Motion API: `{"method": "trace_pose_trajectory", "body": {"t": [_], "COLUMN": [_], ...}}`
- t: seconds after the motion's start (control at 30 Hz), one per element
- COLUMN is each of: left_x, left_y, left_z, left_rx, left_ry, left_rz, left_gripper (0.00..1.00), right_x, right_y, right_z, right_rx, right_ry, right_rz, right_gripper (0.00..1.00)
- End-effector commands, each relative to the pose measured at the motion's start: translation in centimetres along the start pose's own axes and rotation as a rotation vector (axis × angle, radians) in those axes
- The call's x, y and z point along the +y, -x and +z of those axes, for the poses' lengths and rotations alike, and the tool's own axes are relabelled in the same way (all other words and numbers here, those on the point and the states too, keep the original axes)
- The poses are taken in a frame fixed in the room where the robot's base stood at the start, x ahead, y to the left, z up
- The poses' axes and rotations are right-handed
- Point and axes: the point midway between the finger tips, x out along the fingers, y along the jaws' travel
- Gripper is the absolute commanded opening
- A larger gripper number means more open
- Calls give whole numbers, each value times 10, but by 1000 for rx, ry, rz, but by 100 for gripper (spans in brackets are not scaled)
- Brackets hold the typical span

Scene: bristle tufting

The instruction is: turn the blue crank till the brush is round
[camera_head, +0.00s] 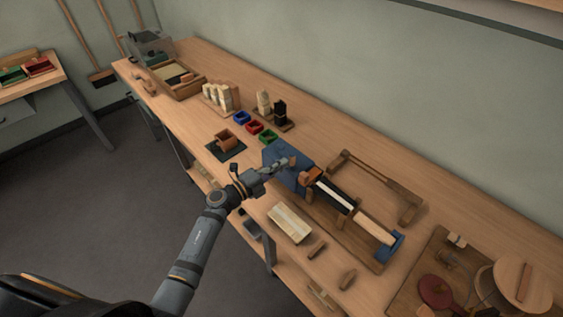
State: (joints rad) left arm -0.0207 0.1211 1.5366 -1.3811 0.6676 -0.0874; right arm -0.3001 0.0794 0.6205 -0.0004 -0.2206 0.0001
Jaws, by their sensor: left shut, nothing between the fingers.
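My left gripper (283,164) reaches in from the lower left and is shut, with nothing held. Its tips are at the blue housing (272,153) at the left end of a wooden bench machine, partly covering it. I cannot tell whether they touch it. A distinct blue crank handle cannot be made out; the gripper may hide it. A black bar with a pale strip (335,196) runs right from the housing, past an orange-brown block (311,174). A blue bracket (391,246) stands at the machine's far right end. The brush's shape is too small to tell. My right gripper is out of view.
A wooden frame (408,194) lies behind the machine. A pale-topped tray (289,223) and small wooden blocks lie in front. Small blue, red and green bins (267,137) and a brown box on a dark mat (225,140) stand left. A round wooden drum (522,285) stands right.

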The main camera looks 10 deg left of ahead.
Motion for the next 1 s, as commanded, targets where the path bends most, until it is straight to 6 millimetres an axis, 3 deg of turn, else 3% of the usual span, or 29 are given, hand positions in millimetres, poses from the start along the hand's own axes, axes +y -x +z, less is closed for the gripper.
{"method": "trace_pose_trajectory", "body": {"t": [1.0], "left_x": [-1], "left_y": [-15], "left_z": [-7], "left_rx": [-96], "left_ry": [2], "left_rz": [-2], "left_gripper": [0], "right_x": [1], "right_y": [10], "right_z": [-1], "right_rx": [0], "right_ry": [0], "right_rz": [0], "right_gripper": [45]}}
